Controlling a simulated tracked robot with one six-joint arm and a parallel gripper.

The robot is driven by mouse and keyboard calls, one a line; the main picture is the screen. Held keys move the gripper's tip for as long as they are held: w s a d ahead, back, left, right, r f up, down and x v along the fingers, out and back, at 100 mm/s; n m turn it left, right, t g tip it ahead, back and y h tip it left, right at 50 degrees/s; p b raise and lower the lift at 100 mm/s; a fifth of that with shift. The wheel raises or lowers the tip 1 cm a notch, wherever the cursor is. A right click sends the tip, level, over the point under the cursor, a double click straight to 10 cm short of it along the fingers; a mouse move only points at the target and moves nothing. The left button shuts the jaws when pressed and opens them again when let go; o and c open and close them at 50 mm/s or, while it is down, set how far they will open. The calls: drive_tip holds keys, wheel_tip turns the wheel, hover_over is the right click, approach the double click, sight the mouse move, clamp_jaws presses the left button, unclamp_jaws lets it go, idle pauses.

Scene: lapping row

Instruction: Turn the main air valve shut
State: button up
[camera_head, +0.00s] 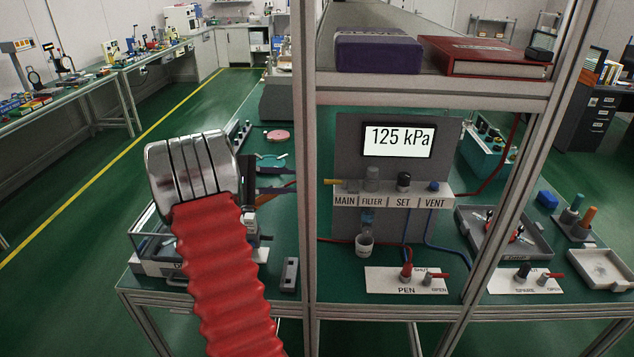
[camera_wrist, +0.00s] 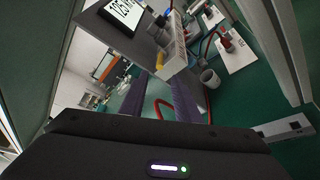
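The main air valve shows as a yellow lever (camera_head: 333,182) above the MAIN label on the grey air panel (camera_head: 348,215). The lever lies about level and points left; its pivot end is hard to make out. In the wrist view the yellow lever (camera_wrist: 160,60) is just beyond the fingertips. My gripper (camera_wrist: 158,80) has two purple fingers spread apart with nothing between them. In the head view my gripper (camera_head: 284,180) is left of the lever, and the frame post partly hides the gap between them. The panel display (camera_head: 399,140) reads 125 kPa.
A grey upright post (camera_head: 304,120) stands close to my gripper. Filter, black SET knob (camera_head: 403,181) and blue VENT knob (camera_head: 434,186) sit right of MAIN. A white cup (camera_head: 364,246) is below. A shelf (camera_head: 430,88) holding a purple box and red book is above.

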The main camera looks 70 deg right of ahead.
approach(335, 183)
drive_tip(key=s+d, duration=0.1)
drive_tip(key=s+d+f, duration=0.1)
drive_tip(key=s+d, duration=0.1)
drive_tip(key=shift+s+d+f, duration=0.15)
drive_tip(key=shift+d+f, duration=0.2)
drive_tip(key=shift+d, duration=0.05)
clamp_jaws()
